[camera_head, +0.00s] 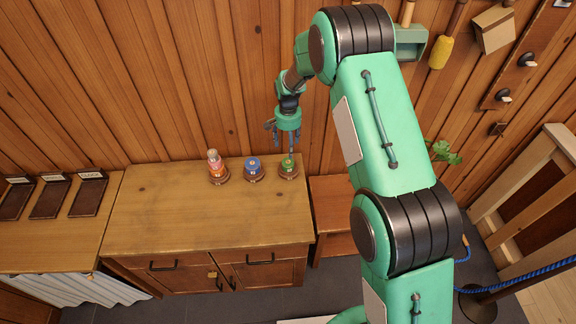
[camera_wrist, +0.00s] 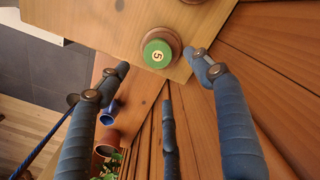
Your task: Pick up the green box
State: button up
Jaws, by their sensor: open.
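The green box (camera_head: 287,163) stands on the rightmost brown turned spool (camera_head: 288,173) near the back right corner of the wooden cabinet top. In the wrist view its round green top (camera_wrist: 150,47), with a white disc marked 5, shows on the spool (camera_wrist: 175,40). My gripper (camera_head: 287,145) is open above it, pointing down. In the wrist view my gripper (camera_wrist: 160,72) has its fingers spread, with the green top between and slightly beyond the tips. Nothing is held. The side of the box is mostly hidden from above.
A blue item (camera_head: 252,162) and a pink-orange bottle (camera_head: 215,162) stand on spools to the left. The plank wall (camera_head: 190,90) rises close behind. A lower wooden piece (camera_head: 333,195) is right of the cabinet (camera_head: 190,215). The front cabinet top is clear.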

aim_at(288, 161)
notch_tip(288, 161, down, 7)
jog(key=shift+r, duration=0.2)
dwell(0.4)
jog(key=shift+s+f+p, duration=0.1)
jog(key=shift+f+p, duration=0.3)
jog(key=shift+f, duration=2.2)
jog(key=c, duration=1.2)
